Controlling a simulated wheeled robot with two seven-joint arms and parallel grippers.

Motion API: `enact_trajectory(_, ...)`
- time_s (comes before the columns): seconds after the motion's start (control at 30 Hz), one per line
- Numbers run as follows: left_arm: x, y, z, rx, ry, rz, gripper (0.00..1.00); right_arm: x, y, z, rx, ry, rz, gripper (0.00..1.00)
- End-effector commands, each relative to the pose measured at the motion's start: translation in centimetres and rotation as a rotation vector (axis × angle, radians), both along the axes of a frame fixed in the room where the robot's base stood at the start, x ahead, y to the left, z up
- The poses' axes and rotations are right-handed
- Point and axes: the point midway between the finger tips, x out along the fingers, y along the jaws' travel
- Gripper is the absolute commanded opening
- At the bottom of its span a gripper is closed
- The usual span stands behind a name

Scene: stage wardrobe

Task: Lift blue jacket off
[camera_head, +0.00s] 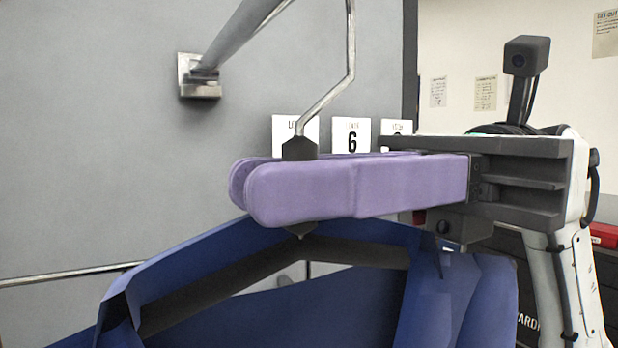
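The blue jacket (455,300) hangs in the lower middle, its collar and shoulders spread open around a dark hanger (355,250). A bent metal hook (328,95) rises from the hanger's dark neck block (300,149) and leaves the top of the picture. My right gripper (300,190) reaches in from the right, just above the collar. Its two purple fingers lie on either side of the neck and look closed on it. The near finger hides the middle of the neck. The hook's top is out of view. My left gripper is not in view.
A metal rail (240,35) runs up from a wall bracket (199,77) at upper left. A thin bar (70,275) crosses at lower left. A red object (604,235) is at far right.

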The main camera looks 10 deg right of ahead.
Motion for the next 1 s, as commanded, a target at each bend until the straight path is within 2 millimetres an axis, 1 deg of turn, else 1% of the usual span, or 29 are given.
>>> enact_trajectory(0.33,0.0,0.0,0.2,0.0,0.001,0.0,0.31,0.0,0.0,0.4,0.002,0.001,0.0,0.0)
enact_trajectory(1.0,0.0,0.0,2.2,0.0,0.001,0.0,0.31,0.0,0.0,3.1,0.001,0.0,0.0,0.0)
